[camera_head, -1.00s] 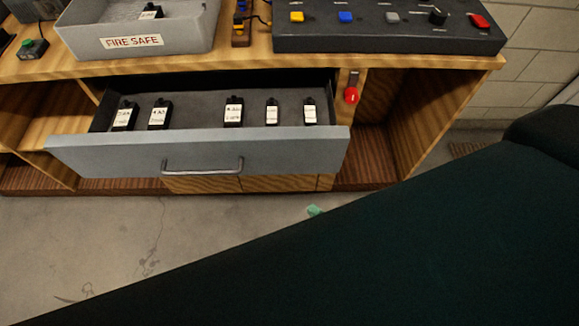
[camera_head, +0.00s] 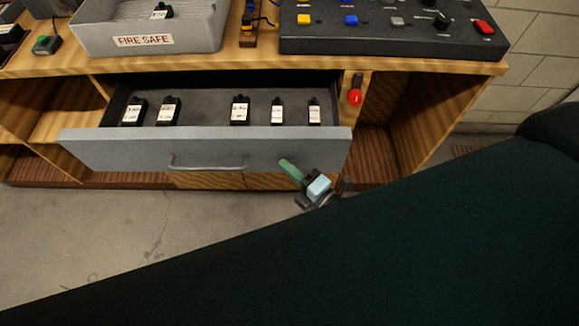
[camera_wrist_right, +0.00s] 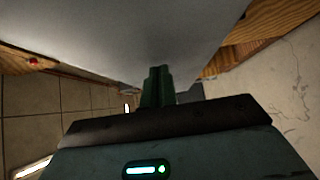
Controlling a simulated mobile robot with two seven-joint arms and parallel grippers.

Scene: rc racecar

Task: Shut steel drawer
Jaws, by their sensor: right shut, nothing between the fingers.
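The steel drawer (camera_head: 120,150) is pulled out from the wooden cabinet. Its grey front has a curved bar handle (camera_head: 208,165), and several black, white-labelled battery packs (camera_head: 240,110) lie inside. My right gripper (camera_head: 286,165) is shut and empty, with its green fingertips at the lower right of the drawer front, right of the handle. I cannot tell whether they touch it. In the right wrist view the shut fingers (camera_wrist_right: 158,85) point along a large grey surface (camera_wrist_right: 120,35), seemingly the drawer front. My left gripper is not in view.
A grey FIRE SAFE box (camera_head: 150,35) and a dark control panel (camera_head: 390,38) stand on the wooden bench top (camera_head: 240,62). The floor (camera_head: 110,230) before the drawer is clear. My dark arm covers the lower right.

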